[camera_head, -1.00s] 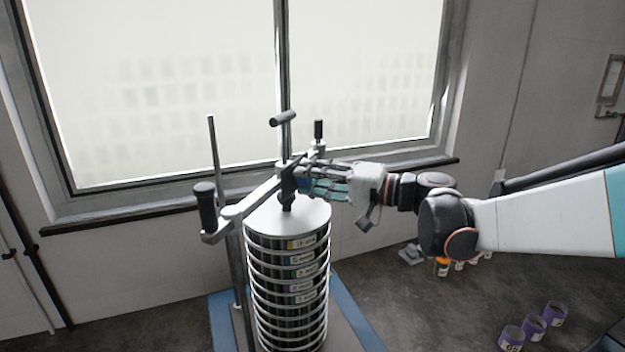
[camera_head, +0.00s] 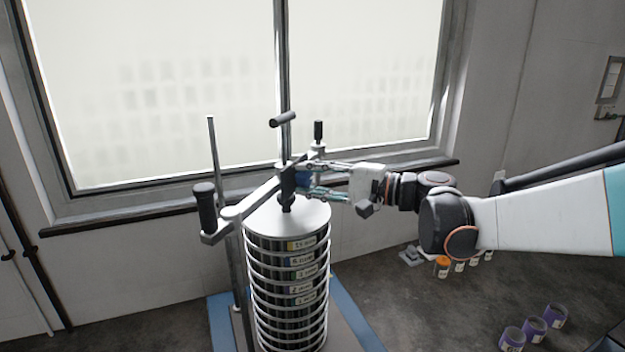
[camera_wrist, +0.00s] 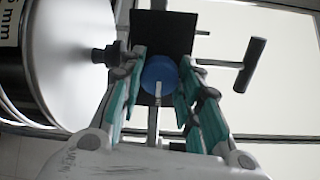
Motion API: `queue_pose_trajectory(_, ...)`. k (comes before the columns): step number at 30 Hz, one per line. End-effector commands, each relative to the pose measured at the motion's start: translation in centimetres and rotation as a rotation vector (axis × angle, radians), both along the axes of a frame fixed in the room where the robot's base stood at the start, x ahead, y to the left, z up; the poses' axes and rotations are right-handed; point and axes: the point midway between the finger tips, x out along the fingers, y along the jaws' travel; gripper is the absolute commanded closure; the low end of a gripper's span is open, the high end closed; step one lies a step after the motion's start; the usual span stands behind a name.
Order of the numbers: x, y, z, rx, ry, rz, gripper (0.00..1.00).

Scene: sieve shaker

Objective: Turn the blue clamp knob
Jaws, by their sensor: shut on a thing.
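The blue clamp knob (camera_head: 303,180) sits on the dark clamp block above the sieve stack (camera_head: 287,285). In the wrist view the round blue face of the knob (camera_wrist: 158,74) shows between my fingertips, against a dark square block (camera_wrist: 162,32). My gripper (camera_head: 306,179) reaches in from the right, one finger above the knob and one below. In the wrist view my gripper (camera_wrist: 160,80) is shut on the knob, with a teal-padded finger on each side. The far side of the knob is hidden.
A clamp arm with a black upright handle (camera_head: 205,208) extends to the left. Purple jars (camera_head: 534,328) and an orange-lidded jar (camera_head: 442,266) stand at the lower right.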

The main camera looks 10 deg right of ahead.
Motion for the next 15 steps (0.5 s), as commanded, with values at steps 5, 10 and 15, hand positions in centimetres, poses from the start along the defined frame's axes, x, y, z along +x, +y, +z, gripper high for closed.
queue_pose_trajectory(5,-0.02,0.00,-0.06,0.000,0.002,0.000,0.92)
queue_pose_trajectory(10,-0.02,0.00,-0.07,0.000,0.001,0.000,0.57)
queue_pose_trajectory(15,-0.01,0.00,-0.04,0.000,0.001,0.000,0.47)
